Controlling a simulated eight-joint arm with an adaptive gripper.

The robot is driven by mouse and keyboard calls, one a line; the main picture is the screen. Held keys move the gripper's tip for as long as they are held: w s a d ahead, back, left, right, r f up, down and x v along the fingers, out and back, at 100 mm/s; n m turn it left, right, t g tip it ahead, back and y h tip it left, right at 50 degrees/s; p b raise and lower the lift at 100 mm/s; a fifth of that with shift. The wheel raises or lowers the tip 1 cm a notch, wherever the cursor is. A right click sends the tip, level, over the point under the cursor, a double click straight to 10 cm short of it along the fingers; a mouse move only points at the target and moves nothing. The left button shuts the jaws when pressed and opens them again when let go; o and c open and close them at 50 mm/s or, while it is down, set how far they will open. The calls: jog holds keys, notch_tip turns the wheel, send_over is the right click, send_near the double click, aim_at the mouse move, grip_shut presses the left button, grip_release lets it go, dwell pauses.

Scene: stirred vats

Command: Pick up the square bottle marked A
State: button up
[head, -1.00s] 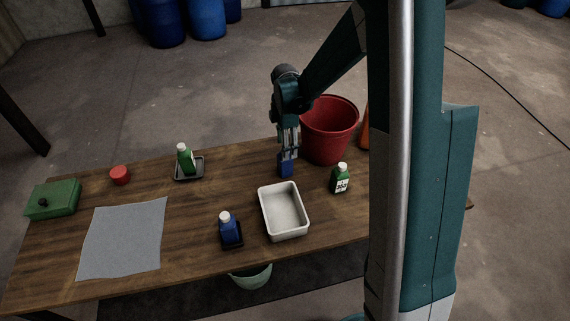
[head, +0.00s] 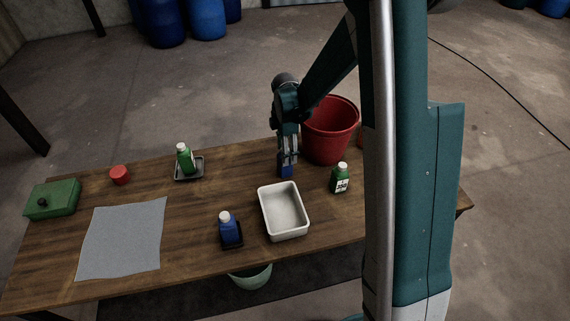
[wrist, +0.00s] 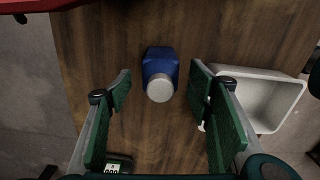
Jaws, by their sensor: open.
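A blue bottle (head: 285,172) with a pale cap stands on the table in front of the red bucket. It also shows in the wrist view (wrist: 160,62), seen from above, between my two green finger pads and apart from both. My gripper (head: 288,159) is open, pointing down at this bottle, and hides its upper part in the head view. Another blue bottle (head: 228,229) stands in a dark tray at the front. A green bottle (head: 340,180) with a white label stands at right, and another green bottle (head: 185,159) sits in a tray at left. No letter A is legible.
A white tray (head: 264,216) stands close in front of the gripped area, right of the fingers in the wrist view. The red bucket (head: 331,132) is just behind. A grey mat (head: 123,238), red lid (head: 120,175) and green box (head: 53,199) lie at left.

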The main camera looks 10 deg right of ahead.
aim_at(287, 171)
jog(key=shift+f, duration=2.25)
jog(key=shift+c, duration=0.4)
jog(key=c, duration=1.1)
